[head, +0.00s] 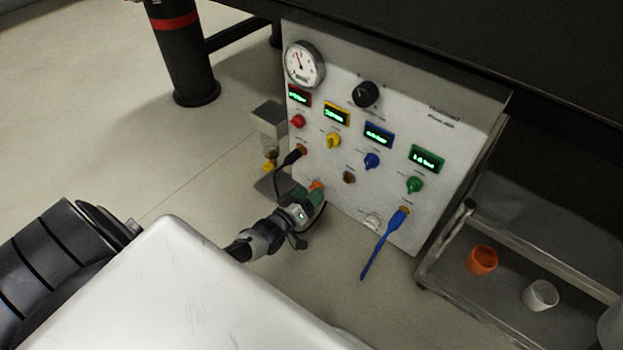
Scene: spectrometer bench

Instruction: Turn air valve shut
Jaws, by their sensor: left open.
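The upright white gas panel (455,125) carries red (298,121), yellow (334,140), blue (372,160) and green (414,185) knobs, each below a lit display. A larger black knob (366,94) sits above them. The labels are too small to tell which one is the air valve. My left gripper (314,204) is open, low in front of the panel's lower left part. It is close to an orange fitting (317,186) and apart from the coloured knobs. Whether it touches the fitting is hard to tell. My right gripper is out of view.
A round gauge (303,64) is at the panel's top left. A black hose (287,161) and a blue hose (380,249) hang from fittings. A cart at right (520,232) holds an orange cup (482,260) and a white cup (540,295). A dark table leg (183,60) stands behind.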

